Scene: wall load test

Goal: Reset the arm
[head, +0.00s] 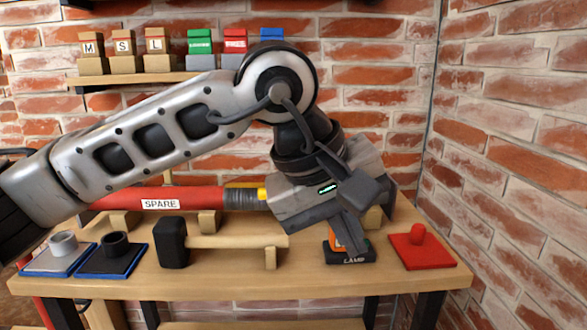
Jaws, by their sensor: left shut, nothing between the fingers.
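My left arm reaches in from the left across the middle of the view, above the wooden bench (215,285). Its gripper (354,246) points down and to the right, with its fingers shut and empty. The fingers are in front of an orange item on a black base labelled LAMP (350,257) and hide part of it. I cannot tell whether they touch it. My right gripper is not in view.
A red SPARE tube (160,201) lies behind a black-headed mallet (172,243) on supports. Blue-edged trays (107,263) stand left; a red pad (422,251) with a knob stands right. A wall shelf (150,78) holds labelled blocks. Brick walls enclose the bench behind and right.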

